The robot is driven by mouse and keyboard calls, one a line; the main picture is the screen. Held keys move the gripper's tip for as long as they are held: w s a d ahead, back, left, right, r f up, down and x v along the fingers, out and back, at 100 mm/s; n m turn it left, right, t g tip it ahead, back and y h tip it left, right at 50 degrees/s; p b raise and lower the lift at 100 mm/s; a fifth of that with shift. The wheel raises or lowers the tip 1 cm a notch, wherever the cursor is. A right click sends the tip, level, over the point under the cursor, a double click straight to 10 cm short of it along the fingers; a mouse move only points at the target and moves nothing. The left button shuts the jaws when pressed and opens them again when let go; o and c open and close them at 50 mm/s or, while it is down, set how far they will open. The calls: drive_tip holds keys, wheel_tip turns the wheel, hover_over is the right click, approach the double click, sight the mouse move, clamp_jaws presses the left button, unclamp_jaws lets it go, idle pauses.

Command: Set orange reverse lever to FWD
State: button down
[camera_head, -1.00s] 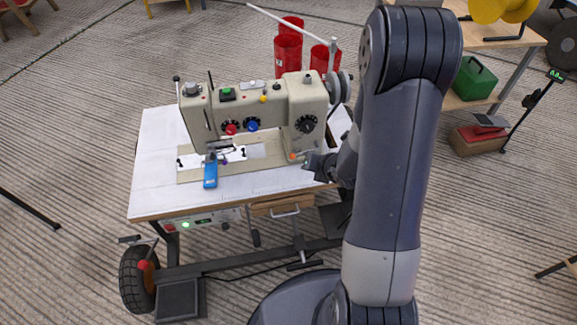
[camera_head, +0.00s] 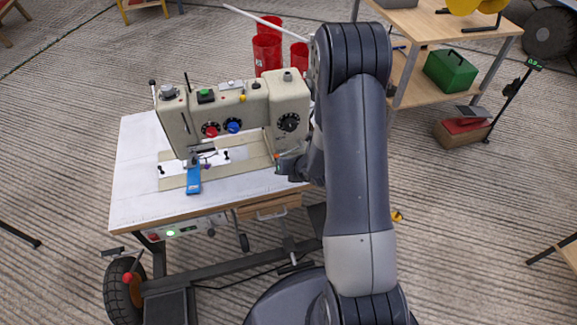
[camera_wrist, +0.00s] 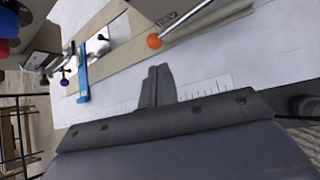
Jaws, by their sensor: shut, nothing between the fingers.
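The orange knob (camera_wrist: 154,41) of the reverse lever is in the upper middle of the wrist view, on a pale metal rod (camera_wrist: 190,19) running up to the right. A small lettered label lies beside the rod; its letters are too small to read surely. In the head view the orange knob (camera_head: 277,156) shows as a speck at the lower right of the cream sewing machine (camera_head: 245,103). My gripper (camera_wrist: 158,68) is shut and empty, its tips just short of the knob and apart from it in the picture. In the head view my gripper (camera_head: 282,166) is beside the machine's base.
A blue bar (camera_head: 193,180) lies at the needle end. The white table top (camera_head: 135,170) is clear at the left. Red cups (camera_head: 267,52) stand behind the machine. A wooden bench with a green box (camera_head: 450,71) is at the right.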

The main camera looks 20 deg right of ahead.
sight(277, 154)
drive_tip(key=shift+x, duration=2.25)
drive_tip(key=shift+a+r+m+y, duration=0.1)
drive_tip(key=shift+r+m+y, duration=0.2)
drive_tip(key=shift+r+y, duration=0.7)
wheel_tip(277, 154, up, 2)
drive_tip(key=shift+r+m+t+y, duration=0.15)
drive_tip(key=shift+m+t+y, duration=0.15)
drive_tip(key=shift+m+y, duration=0.7)
drive_tip(key=shift+r+b, duration=0.3)
drive_tip(key=shift+r, duration=0.15)
drive_tip(key=shift+r+p, duration=0.3)
drive_tip(key=shift+r, duration=0.35)
